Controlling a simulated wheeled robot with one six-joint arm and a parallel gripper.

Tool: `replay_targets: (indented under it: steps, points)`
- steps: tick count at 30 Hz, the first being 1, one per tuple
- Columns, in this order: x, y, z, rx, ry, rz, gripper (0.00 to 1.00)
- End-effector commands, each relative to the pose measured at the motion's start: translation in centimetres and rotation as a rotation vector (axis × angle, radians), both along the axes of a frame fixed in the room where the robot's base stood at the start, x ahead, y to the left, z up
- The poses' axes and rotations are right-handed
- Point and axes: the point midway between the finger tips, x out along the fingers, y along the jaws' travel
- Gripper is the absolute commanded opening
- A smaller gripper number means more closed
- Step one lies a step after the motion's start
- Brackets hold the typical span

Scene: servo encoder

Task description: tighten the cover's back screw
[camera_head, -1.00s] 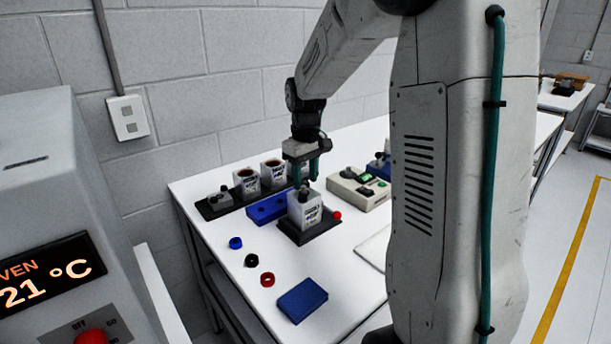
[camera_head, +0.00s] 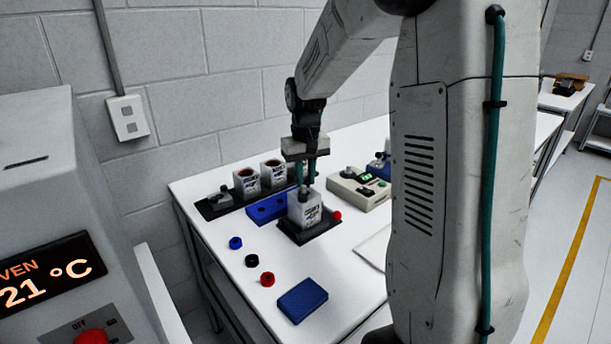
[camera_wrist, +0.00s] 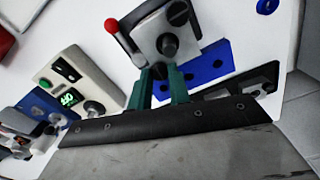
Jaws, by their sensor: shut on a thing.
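The servo housing (camera_head: 305,210) is a light grey block with a printed label, upright in a black fixture (camera_head: 312,237). Its grey cover (camera_wrist: 152,28) shows in the wrist view, with a dark round screw head (camera_wrist: 168,44) near the fingers and a slotted dark disc (camera_wrist: 178,12) farther off. My gripper (camera_head: 305,182) points straight down over the housing. Its teal fingers, also in the wrist view (camera_wrist: 162,72), are shut on the dark screw head. The exact contact is partly hidden.
A red ball-ended lever (camera_head: 337,215) sticks out at the fixture's right. A blue block with holes (camera_head: 268,208) lies behind left, near two labelled housings (camera_head: 247,182) in a black tray. A tester (camera_head: 358,190) stands right. Coloured rings (camera_head: 267,279) and a blue box (camera_head: 302,300) lie in front.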

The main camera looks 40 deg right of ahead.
Motion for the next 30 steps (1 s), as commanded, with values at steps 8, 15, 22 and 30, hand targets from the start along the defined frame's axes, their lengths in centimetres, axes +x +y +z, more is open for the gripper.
replay_targets:
  steps: [8, 15, 22, 30]
  points:
    - [0.01, -0.02, 0.03, 0.000, -0.001, -0.262, 0.00]
    - [0.02, -0.03, 0.04, 0.000, -0.001, -0.490, 0.00]
    - [0.03, -0.03, 0.05, -0.001, -0.002, -0.708, 0.00]
    - [0.04, -0.03, 0.07, -0.001, -0.002, -0.963, 0.00]
